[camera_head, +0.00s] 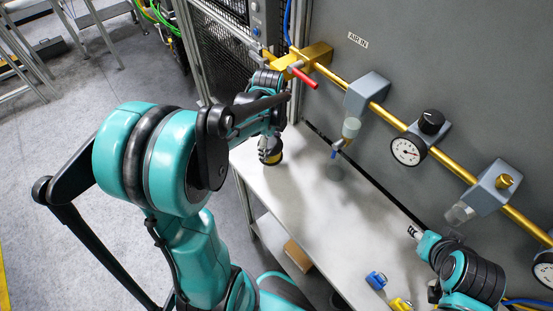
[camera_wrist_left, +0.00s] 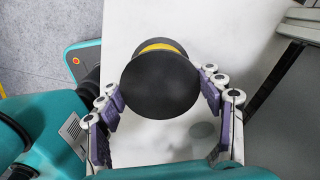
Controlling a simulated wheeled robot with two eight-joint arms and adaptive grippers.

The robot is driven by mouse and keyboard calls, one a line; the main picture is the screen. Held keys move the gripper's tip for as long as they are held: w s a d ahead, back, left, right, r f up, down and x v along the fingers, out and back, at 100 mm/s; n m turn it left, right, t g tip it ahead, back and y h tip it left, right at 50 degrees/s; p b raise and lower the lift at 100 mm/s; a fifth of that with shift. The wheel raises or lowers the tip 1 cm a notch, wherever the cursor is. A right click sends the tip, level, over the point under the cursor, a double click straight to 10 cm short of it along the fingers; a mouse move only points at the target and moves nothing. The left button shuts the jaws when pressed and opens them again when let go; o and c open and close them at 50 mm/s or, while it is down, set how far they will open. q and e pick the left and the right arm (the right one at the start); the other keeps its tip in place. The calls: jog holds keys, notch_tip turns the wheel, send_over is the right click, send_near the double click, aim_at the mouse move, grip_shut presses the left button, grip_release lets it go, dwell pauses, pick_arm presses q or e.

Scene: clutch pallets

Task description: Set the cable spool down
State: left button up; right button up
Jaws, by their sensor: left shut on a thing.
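The cable spool (camera_wrist_left: 158,84) is black and round with a yellow band, and its broad flat end faces the left wrist view. In the head view the spool (camera_head: 271,157) is small and partly hidden, over the far left end of the white table (camera_head: 318,200). My left gripper (camera_wrist_left: 162,88) is shut on it, with purple finger pads on both sides. I cannot tell whether the spool touches the table. My right gripper (camera_head: 414,233) is low at the right of the head view, apart from the spool; its jaws are too small to read.
A grey panel with a yellow pipe, a red-handled valve (camera_head: 303,77) and a gauge (camera_head: 408,151) rises behind the table. A blue connector (camera_head: 376,280) and a yellow connector (camera_head: 400,303) lie at the front. The table's middle is clear. A brown box (camera_head: 298,256) sits below.

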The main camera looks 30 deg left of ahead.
aim_at(270, 157)
pick_arm(q)
jog(key=shift+f+b, duration=0.7)
jog(key=shift+f, duration=1.9)
jog(key=shift+s+f, duration=0.1)
jog(key=o, duration=1.5)
jog(key=shift+c, duration=0.2)
